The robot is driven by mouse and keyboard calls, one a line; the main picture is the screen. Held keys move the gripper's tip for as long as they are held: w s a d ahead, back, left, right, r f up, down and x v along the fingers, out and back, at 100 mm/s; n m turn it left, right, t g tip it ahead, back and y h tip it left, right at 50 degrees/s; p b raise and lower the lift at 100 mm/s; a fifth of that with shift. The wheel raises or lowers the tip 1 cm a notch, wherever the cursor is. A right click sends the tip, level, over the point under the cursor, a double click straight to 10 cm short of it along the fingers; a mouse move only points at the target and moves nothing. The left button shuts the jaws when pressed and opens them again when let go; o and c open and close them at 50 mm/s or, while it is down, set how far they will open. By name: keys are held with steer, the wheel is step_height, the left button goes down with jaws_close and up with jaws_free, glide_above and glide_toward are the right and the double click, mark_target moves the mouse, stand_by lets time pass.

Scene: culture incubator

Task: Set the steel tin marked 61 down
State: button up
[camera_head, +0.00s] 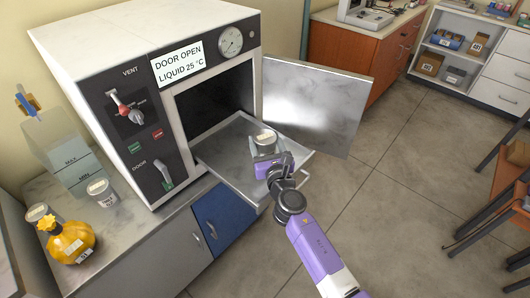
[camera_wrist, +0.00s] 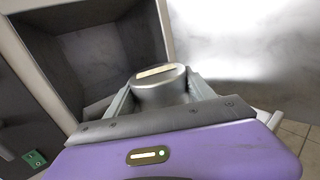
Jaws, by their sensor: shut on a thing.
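A steel tin (camera_head: 265,138) with a pale label on its lid is between the fingers of my gripper (camera_head: 266,152). In the wrist view the tin (camera_wrist: 161,84) sits upright between the two fingers (camera_wrist: 160,100), and its label is too oblique to read. The tin is over the pulled-out shelf (camera_head: 228,150) of the incubator (camera_head: 150,75); I cannot tell whether its base touches the shelf. The incubator door (camera_head: 318,105) stands open to the right, and its display reads DOOR OPEN, LIQUID 25 °C.
The incubator's dark chamber (camera_wrist: 112,55) is open behind the shelf. The floor at right (camera_head: 400,200) is largely clear.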

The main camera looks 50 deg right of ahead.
steer(key=shift+f+b, duration=1.1)
steer(key=shift+f, duration=0.55)
steer(key=shift+f, duration=0.2)
steer(key=o, duration=1.7)
steer(key=shift+r, duration=0.15)
steer(key=b+v, duration=0.1)
steer(key=v, duration=1)
steer(key=shift+s+a, duration=0.25)
steer(key=shift+s, duration=0.25)
